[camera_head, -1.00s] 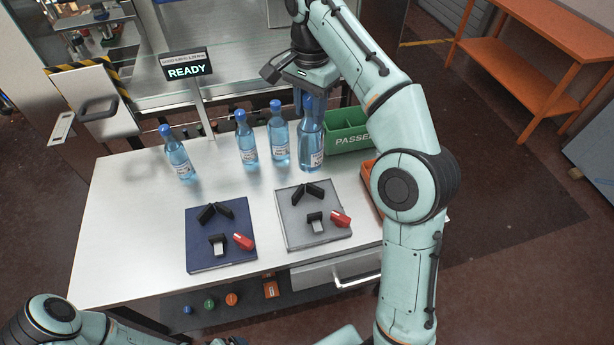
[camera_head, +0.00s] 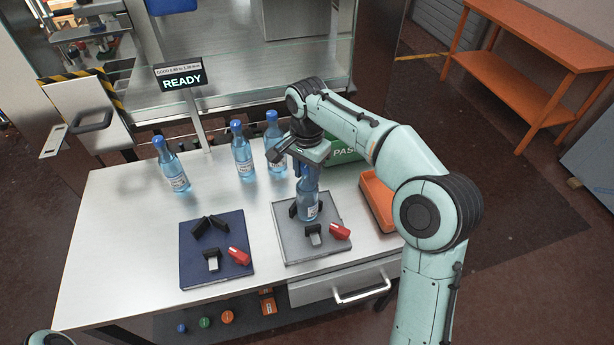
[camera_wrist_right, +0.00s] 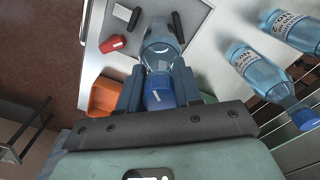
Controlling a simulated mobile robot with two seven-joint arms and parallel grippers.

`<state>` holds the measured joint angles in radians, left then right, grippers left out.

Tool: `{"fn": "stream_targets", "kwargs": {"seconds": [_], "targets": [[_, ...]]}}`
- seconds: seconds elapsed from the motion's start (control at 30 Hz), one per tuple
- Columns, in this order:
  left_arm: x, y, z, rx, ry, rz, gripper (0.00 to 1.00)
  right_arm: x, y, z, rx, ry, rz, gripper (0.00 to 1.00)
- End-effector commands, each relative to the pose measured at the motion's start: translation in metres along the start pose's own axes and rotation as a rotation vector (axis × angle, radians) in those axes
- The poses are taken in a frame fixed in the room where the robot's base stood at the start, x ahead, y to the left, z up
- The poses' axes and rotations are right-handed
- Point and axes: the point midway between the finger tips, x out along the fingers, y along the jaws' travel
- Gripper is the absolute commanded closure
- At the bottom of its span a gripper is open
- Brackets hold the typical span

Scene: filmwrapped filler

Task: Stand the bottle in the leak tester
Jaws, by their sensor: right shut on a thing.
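A clear blue bottle (camera_head: 308,205) with a white label and blue cap is upright in my right gripper (camera_head: 306,172), which is shut on its upper part. The bottle is over the grey fixture plate (camera_head: 285,252), among its black blocks and behind its small clamp (camera_head: 313,230) with a red handle (camera_head: 340,232). I cannot tell whether its base touches the plate. In the right wrist view the held bottle (camera_wrist_right: 160,45) shows between both fingers, with a black block on either side of its lower end. My left gripper is out of view.
Several more bottles (camera_head: 243,155) stand at the table's back. A green bin (camera_head: 345,152) and an orange tray (camera_head: 378,200) are at the right. A sign on a post (camera_head: 182,80) reads READY.

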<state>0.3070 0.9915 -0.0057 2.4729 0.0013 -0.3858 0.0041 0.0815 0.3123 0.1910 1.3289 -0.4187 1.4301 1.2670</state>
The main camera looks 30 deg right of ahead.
Motion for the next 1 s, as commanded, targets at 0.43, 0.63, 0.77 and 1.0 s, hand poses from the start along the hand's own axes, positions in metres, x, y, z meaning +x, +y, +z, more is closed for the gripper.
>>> {"fn": "stream_targets", "kwargs": {"seconds": [0.43, 0.63, 0.77, 1.0], "targets": [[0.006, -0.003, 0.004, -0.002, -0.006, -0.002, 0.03, 0.016, 0.001, 0.0, 0.0, 0.0, -0.001, 1.0], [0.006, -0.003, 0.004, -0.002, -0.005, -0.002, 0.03, 0.017, 0.001, 0.0, 0.0, 0.0, 0.001, 0.41], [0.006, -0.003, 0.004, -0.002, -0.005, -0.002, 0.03, 0.017, 0.001, 0.0, 0.0, 0.0, 0.001, 0.41], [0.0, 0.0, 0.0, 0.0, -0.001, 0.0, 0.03, 0.001, 0.0, 0.0, 0.0, 0.002, -0.003, 0.41]]}}
